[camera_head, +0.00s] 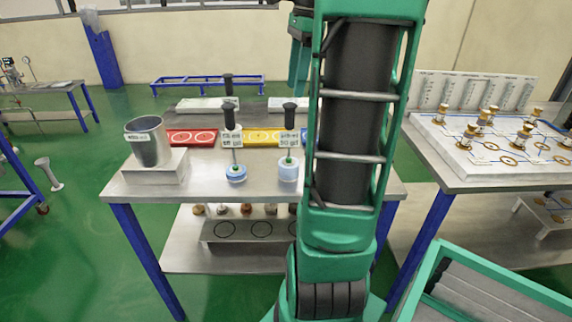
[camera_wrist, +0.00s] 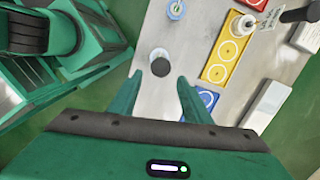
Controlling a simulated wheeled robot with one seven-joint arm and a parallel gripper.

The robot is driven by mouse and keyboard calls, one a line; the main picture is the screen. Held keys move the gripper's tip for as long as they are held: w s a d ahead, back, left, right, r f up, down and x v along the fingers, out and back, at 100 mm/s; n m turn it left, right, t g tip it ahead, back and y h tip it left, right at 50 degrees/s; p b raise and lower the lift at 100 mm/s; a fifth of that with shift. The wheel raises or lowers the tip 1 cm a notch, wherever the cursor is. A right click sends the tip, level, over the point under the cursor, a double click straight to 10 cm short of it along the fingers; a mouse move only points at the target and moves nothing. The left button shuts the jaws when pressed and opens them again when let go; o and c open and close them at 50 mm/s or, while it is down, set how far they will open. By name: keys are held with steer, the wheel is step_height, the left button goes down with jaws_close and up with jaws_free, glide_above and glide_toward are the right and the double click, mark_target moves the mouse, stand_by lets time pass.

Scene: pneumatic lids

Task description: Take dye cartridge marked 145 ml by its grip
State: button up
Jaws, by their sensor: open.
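A cartridge with a dark round grip (camera_wrist: 160,67) stands on the table below my gripper in the wrist view, seen from above. My gripper (camera_wrist: 162,78) is open, with its fingers either side of the grip in the picture. I cannot tell the height gap. No 145 ml marking is readable on it. Two black-gripped cartridges with white labels show there, a left one (camera_head: 229,116) and a right one (camera_head: 290,114); the right label seems to read 50 ml. A third black grip (camera_head: 228,84) shows behind them.
Red (camera_head: 192,138), yellow (camera_head: 262,138) and blue (camera_wrist: 206,101) trays lie on the metal table (camera_head: 205,185). A labelled metal cup (camera_head: 150,148) stands on a block at the left. Two blue-and-white round pieces (camera_head: 236,173) sit near the front. Another table (camera_head: 450,178) stands right.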

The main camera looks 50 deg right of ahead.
mark_target(289, 104)
steer(key=shift+w+a+f, duration=0.1)
steer(key=shift+a+f, duration=0.05)
steer(key=shift+f, duration=0.95)
steer(key=shift+a+f, duration=0.1)
steer(key=shift+f, duration=1)
steer(key=shift+w+a+f, duration=0.1)
steer(key=shift+w+f, duration=0.05)
steer(key=shift+f, duration=0.7)
steer(key=shift+w+a+f, duration=0.1)
steer(key=shift+w+f, duration=0.1)
steer(key=shift+f, duration=0.7)
steer(key=shift+w+a+f, duration=0.1)
steer(key=shift+w+f, duration=0.05)
steer(key=shift+f, duration=0.7)
steer(key=c, duration=1)
steer(key=shift+r, duration=0.1)
steer(key=shift+r, duration=1.9)
steer(key=w+a+r, duration=0.1)
steer(key=a+r, duration=0.1)
steer(key=a, duration=0.1)
steer(key=w+a+r, duration=0.1)
steer(key=a+r, duration=0.1)
steer(key=a, duration=0.2)
steer(key=w+a+r, duration=0.1)
steer(key=a+r, duration=0.2)
steer(key=a, duration=0.1)
steer(key=shift+a, duration=0.15)
